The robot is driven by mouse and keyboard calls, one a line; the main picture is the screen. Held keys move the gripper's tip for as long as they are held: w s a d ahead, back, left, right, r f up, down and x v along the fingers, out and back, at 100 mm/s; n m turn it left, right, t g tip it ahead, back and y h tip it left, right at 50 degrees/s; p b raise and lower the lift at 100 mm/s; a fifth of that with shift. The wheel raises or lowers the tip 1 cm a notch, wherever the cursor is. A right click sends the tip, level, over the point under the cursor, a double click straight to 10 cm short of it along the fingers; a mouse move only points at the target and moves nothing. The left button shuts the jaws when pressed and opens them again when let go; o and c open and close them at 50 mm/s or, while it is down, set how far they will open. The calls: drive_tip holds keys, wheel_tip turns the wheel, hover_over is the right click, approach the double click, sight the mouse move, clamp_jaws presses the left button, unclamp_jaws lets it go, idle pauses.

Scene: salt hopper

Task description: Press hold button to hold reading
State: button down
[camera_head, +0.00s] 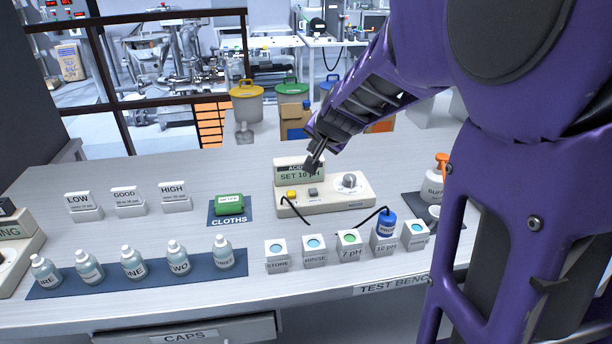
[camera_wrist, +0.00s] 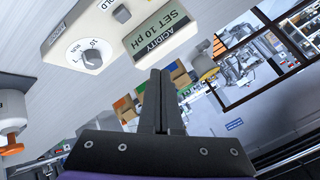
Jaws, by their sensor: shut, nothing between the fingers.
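The meter (camera_head: 330,205) is a cream box on the bench, its raised display (camera_head: 299,174) reading SET 10 pH. On its top are a yellow button (camera_head: 292,194), a grey button (camera_head: 313,191) and a round dial (camera_head: 349,180). In the wrist view, a partly cut-off HOLD label lies beside the grey button (camera_wrist: 121,14); the yellow button is out of that view. My gripper (camera_head: 313,165) is shut and empty, at the display's right edge in the head view, apart from the buttons. Its closed fingers also show in the wrist view (camera_wrist: 160,75).
Several labelled cups and a blue-capped probe (camera_head: 386,224) stand before the meter, with black cable nearby. A green cloth (camera_head: 229,204) lies left. Several bottles (camera_head: 178,257) stand front left. A spray bottle (camera_head: 434,184) stands right. Bare bench lies left of the meter.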

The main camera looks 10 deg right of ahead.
drive_tip(key=shift+f, duration=0.1)
drive_tip(key=b, duration=0.6)
hover_over(313, 198)
wheel_tip(313, 198, down, 6)
drive_tip(key=shift+d+f, duration=0.1)
drive_tip(key=shift+f+b, duration=0.3)
drive_tip(key=shift+f, duration=0.9)
drive_tip(key=shift+f, duration=0.15)
idle(0.7)
drive_tip(key=shift+f, duration=0.3)
drive_tip(key=shift+f, duration=0.55)
idle(0.7)
drive_tip(key=shift+r+p, duration=0.9)
drive_tip(key=shift+r, duration=0.1)
